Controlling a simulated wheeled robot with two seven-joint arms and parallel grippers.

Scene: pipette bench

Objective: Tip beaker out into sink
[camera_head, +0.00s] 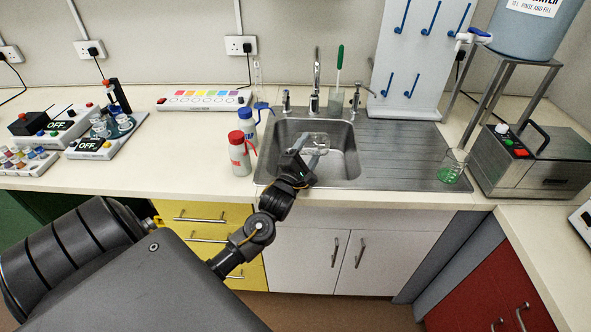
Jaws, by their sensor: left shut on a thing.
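A clear glass beaker (317,143) is held over the sink (345,165), lying tipped on its side. It looks empty, though it is small and I cannot be sure. My left gripper (308,152) is shut on it, reaching in over the left part of the basin. The gripper body hides part of the basin's front left edge. My right gripper is not in view.
A second beaker (453,165) with green contents stands on the draining board's right end. Two wash bottles, red-capped (240,155) and blue-capped (248,125), stand left of the sink. The tap (316,80) rises behind the basin. The draining board (410,150) is mostly clear.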

